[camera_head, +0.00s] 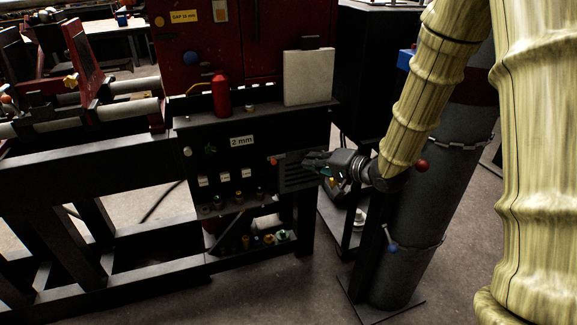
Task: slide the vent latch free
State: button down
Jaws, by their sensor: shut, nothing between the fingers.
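A grey slatted vent panel (290,182) is on the front of the dark lathe cabinet, right of the "2 mm" label. A small orange-red knob (274,161) sits at its upper left; I cannot tell for sure whether it is the vent latch. My gripper (306,160) reaches in from the right and is shut, with nothing seen in it. Its tips are in front of the vent panel's upper right part, to the right of the knob. I cannot tell whether they touch the panel. The gripper hides part of the panel's right side.
A grey gas cylinder (429,190) with a chain stands right of the cabinet, close to my arm. A red bottle (221,94) and a pale board (308,77) stand on the cabinet top. A small shelf (236,208) with fittings juts out below left of the vent.

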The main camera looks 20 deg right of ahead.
jog(key=shift+w, duration=0.1)
dwell(0.3)
jog(key=b, duration=0.3)
send_near(268, 157)
jog(key=w+d+f, duration=0.1)
jog(key=w+d, duration=0.1)
jog(key=w, duration=0.1)
jog(key=shift+x, duration=1.05)
jog(key=shift+a, duration=0.2)
jog(key=shift+a+r+p, duration=0.2)
jog(key=shift+a+p, duration=0.3)
jog(key=shift+a, duration=0.15)
jog(key=shift+s+a+p, duration=0.1)
jog(key=shift+a+p, duration=0.4)
jog(key=shift+a, duration=0.3)
jog(key=shift+a+f, duration=0.2)
jog(key=shift+a, duration=0.05)
